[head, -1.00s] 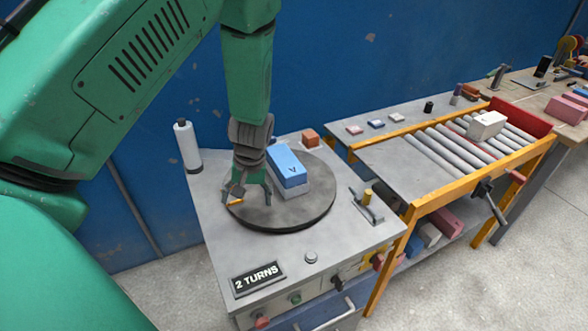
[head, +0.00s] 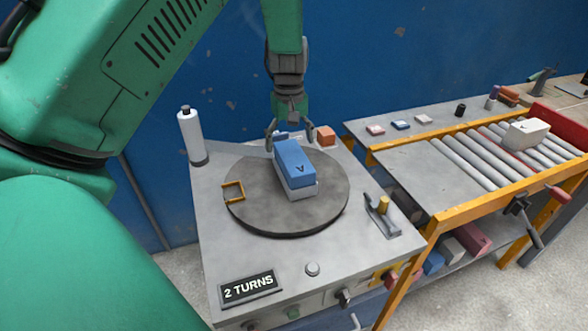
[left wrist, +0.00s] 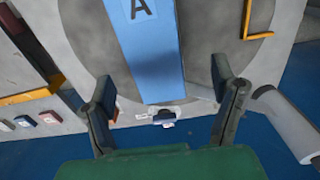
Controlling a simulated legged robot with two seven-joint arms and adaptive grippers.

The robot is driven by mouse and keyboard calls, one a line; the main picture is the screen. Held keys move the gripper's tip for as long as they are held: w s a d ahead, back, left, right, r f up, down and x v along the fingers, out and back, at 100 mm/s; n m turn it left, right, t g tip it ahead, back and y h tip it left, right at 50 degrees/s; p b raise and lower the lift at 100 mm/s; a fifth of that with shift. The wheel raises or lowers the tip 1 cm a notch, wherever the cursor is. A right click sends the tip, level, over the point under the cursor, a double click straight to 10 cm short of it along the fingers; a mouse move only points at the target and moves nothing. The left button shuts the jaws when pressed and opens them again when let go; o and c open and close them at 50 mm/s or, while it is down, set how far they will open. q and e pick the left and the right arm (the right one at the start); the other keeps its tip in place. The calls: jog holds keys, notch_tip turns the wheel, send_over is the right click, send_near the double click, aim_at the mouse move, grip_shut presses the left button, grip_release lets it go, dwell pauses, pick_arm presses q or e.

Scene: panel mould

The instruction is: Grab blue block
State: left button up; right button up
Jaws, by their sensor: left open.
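The blue block (head: 294,162), marked with an "A", lies on top of a white block (head: 301,192) on the round grey turntable (head: 255,215). My left gripper (head: 289,138) is open at the far end of the blue block, above the back of the turntable. In the left wrist view the blue block (left wrist: 150,50) runs down the middle between my spread fingers (left wrist: 166,100), its end just short of them or between them; I see no contact. My right gripper is not in view.
A yellow bracket (head: 233,191) lies on the turntable's left. A white cylinder (head: 191,135) stands at the back left, an orange block (head: 326,136) behind right. A lever (head: 380,212) stands at right. The roller conveyor (head: 475,160) is further right.

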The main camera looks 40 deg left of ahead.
aim_at(294, 156)
pick_arm(q)
jog(key=f, duration=0.3)
jog(key=d+f, duration=0.1)
jog(key=f, duration=0.1)
jog(key=shift+w+d, duration=0.1)
jog(key=shift+w, duration=0.15)
jog(key=shift+s+a, duration=0.1)
jog(key=shift+a, duration=0.1)
jog(key=c, duration=1.7)
jog(key=shift+d, duration=0.1)
jog(key=shift+c, duration=0.5)
